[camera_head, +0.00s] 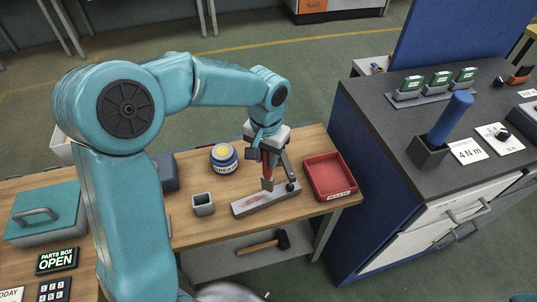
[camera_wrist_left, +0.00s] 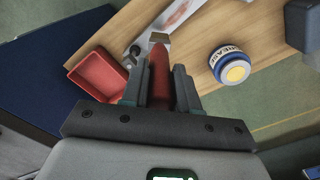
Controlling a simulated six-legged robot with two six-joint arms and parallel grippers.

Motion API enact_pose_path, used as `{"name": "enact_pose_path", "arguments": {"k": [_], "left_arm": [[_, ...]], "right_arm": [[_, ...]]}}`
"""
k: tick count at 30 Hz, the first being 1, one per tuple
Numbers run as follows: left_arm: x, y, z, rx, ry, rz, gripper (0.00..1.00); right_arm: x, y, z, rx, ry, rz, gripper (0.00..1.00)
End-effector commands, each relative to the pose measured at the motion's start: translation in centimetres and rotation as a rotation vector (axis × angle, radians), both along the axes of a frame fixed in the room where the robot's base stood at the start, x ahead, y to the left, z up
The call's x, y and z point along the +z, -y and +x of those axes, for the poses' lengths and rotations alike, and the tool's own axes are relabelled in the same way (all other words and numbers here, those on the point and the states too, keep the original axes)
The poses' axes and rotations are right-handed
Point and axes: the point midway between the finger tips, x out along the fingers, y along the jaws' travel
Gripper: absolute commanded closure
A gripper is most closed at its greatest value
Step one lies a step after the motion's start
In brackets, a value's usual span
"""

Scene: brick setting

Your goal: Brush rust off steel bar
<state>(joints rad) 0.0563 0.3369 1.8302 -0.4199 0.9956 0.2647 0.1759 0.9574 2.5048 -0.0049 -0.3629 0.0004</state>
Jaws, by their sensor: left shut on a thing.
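The steel bar (camera_head: 250,203) lies on the wooden bench and has a reddish rust patch on its left part. In the left wrist view the bar (camera_wrist_left: 178,14) shows at the top. My left gripper (camera_head: 268,158) is above the bar's right part, pointing down. It is shut on a red-handled brush (camera_wrist_left: 159,75), which sits between the two fingers. The brush's pale lower end (camera_head: 267,184) is at or just above the bar; I cannot tell if it touches. My right gripper is not in view.
A red tray (camera_head: 346,192) stands right of the bar. A small grey square cup (camera_head: 203,211) and a blue-white round tin (camera_head: 224,168) stand left and behind. A hammer (camera_head: 282,238) lies on the lower shelf. A dark-topped cabinet (camera_head: 375,117) stands right.

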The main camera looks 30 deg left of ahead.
Motion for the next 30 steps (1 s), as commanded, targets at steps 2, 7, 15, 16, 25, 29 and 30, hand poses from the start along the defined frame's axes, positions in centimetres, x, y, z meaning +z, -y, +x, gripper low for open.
{"name": "enact_pose_path", "arguments": {"k": [2,7,15,16,25,29,30], "left_arm": [[1.2,0.0,0.1,-0.001,0.002,0.0,1.0],[2.7,0.0,0.1,-0.002,0.001,0.0,1.0],[4.7,0.1,0.3,-0.003,0.002,0.0,1.0],[4.8,0.1,0.4,-0.003,0.001,0.0,1.0],[4.7,0.1,0.3,-0.003,0.001,0.0,1.0],[4.7,0.1,0.3,-0.003,0.001,0.0,1.0],[4.7,0.1,0.3,-0.003,0.001,0.0,1.0]], "right_arm": [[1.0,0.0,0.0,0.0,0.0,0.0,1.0],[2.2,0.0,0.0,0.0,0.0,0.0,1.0],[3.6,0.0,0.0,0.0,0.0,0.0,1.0],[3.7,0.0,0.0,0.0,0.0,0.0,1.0],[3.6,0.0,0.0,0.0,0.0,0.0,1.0],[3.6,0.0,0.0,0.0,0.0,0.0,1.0],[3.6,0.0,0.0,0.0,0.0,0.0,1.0]]}}
